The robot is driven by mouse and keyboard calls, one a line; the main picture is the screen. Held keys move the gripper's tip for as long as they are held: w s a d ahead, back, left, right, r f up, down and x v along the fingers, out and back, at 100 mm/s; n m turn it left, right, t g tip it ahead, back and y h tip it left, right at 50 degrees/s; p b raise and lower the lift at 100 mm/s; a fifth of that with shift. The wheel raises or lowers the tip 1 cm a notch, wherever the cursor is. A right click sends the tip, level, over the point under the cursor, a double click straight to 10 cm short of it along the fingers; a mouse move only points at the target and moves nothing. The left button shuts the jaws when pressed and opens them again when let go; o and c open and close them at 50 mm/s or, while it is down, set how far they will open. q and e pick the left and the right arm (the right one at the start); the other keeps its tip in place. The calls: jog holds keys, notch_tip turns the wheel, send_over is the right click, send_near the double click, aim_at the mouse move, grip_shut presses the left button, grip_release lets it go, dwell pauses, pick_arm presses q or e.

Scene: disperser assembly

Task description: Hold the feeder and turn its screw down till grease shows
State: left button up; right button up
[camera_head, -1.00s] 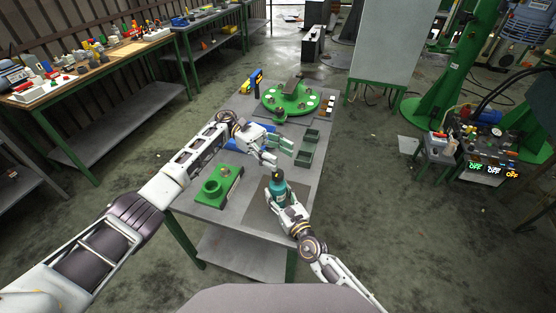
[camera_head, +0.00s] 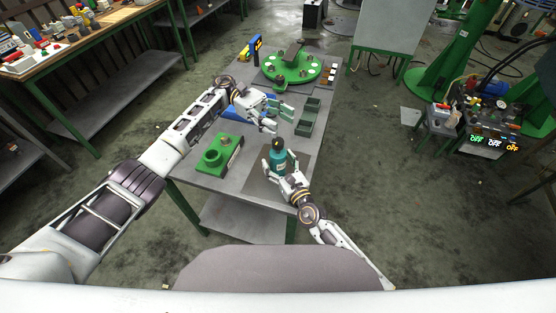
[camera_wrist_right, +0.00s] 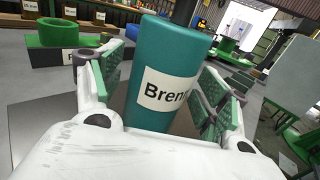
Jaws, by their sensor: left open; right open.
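The feeder, a teal bottle (camera_head: 278,161) with a dark top, stands upright on a dark mat (camera_head: 301,163) at the near end of the table. In the right wrist view the feeder (camera_wrist_right: 170,60) is large and central, with a white label reading "Bren"; its top is cut off. My right gripper (camera_head: 279,166) is open, with a green-padded finger on each side of the feeder. Its fingers also show in the right wrist view (camera_wrist_right: 168,95). My left gripper (camera_head: 277,117) is open and empty, above and beyond the feeder. The screw and any grease cannot be made out.
A green block with a round cup (camera_head: 213,157) lies left of the feeder. Grey-green bins (camera_head: 308,117) and a blue part (camera_head: 236,115) lie farther back. A round green fixture (camera_head: 291,70) stands at the far end. The mat's right side is clear.

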jog(key=shift+s, duration=0.1)
jog(key=shift+v, duration=5.9)
pick_arm(q)
jog(key=shift+d, duration=0.1)
